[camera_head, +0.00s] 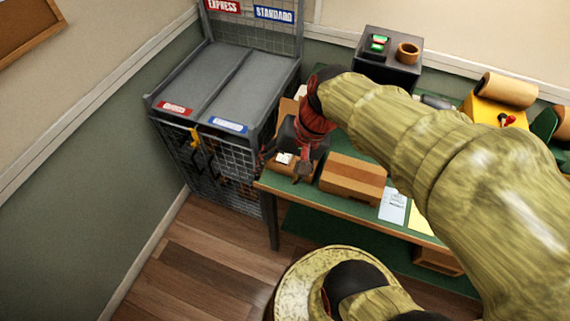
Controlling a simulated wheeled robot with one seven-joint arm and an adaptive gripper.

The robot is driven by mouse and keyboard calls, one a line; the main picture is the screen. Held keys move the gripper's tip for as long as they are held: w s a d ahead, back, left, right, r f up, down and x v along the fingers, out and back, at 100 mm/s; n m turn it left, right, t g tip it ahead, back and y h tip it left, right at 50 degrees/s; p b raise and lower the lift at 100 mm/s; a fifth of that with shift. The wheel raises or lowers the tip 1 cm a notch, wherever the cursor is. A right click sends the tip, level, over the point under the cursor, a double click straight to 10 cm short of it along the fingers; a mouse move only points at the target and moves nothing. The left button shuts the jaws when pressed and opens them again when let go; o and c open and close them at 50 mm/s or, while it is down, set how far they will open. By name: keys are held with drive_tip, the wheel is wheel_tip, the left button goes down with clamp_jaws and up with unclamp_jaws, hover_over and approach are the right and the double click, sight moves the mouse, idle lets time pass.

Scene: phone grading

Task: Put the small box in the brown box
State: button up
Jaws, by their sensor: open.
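My gripper (287,158) is open, pointing down at the left end of the green table. A small brown box with a white label (284,159) is at the fingers, partly hidden by them. I cannot tell whether the fingers touch it. A larger brown box (353,178), closed on top with a lighter strip across it, sits on the table just right of the gripper. My arm covers much of the table behind it.
A grey two-lane rack (225,80) with red and blue labels stands left of the table. A dark box with buttons (388,58), a yellow tape dispenser (493,108) and white paper (393,207) are on the table. Wooden floor (190,265) is clear in front.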

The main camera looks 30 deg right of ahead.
drive_tip(key=s+r+n+t+h, duration=0.3)
drive_tip(key=r+n, duration=0.4)
drive_tip(key=shift+s+a, duration=0.25)
